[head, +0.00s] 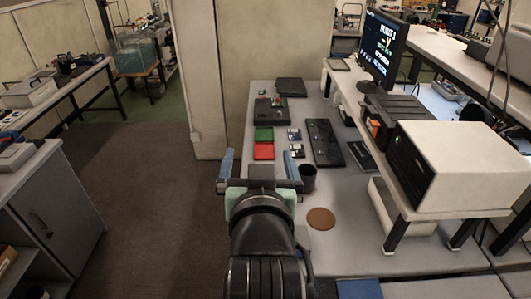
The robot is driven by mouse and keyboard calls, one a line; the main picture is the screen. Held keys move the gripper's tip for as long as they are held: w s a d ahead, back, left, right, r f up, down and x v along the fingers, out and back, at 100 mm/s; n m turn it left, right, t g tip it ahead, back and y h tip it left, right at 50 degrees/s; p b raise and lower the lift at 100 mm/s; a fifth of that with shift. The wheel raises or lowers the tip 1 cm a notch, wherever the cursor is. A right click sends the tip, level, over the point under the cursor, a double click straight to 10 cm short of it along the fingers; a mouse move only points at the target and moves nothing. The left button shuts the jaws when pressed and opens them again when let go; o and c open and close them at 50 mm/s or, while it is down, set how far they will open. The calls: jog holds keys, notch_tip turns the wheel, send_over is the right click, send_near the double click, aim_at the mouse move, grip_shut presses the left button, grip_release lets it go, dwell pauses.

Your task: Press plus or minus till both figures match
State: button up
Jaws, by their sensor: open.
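A monitor (382,48) stands on the raised shelf at upper right. Its dark screen shows lines of light text and figures, too small to read for certain. A green pad (264,134) and a red pad (263,152) lie one behind the other on the bench; I see no clear plus or minus mark on them. Two small devices (295,134) lie to their right, details unclear. My gripper (260,158) is open, its blue fingers wide apart, in front of the red pad in the picture. I see nothing between the fingers. Whether it touches anything cannot be told.
A dark keyboard (325,143) lies right of the small devices. A dark cup (307,178) stands close right of my gripper, with a brown coaster (320,218) nearer. A dark box with knobs (269,110) lies farther back. A white instrument (458,167) sits on the shelf.

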jog(key=s+r+t+b, duration=0.2)
jog(key=s+r+t, duration=0.2)
jog(key=r, duration=0.4)
jog(key=s+r+t+b, duration=0.1)
jog(key=s+r+t, duration=0.2)
jog(key=r, duration=0.5)
jog(key=s+d+r+t+b, duration=0.1)
jog(key=s+r+t+b, duration=0.1)
jog(key=s+r+t, duration=0.2)
notch_tip(320, 180, up, 4)
jog(key=shift+s+r+t+h+b, duration=0.2)
jog(key=shift+s+t+h+b, duration=0.15)
jog(key=shift+s, duration=0.75)
jog(key=shift+w+f, duration=0.1)
grip_shut()
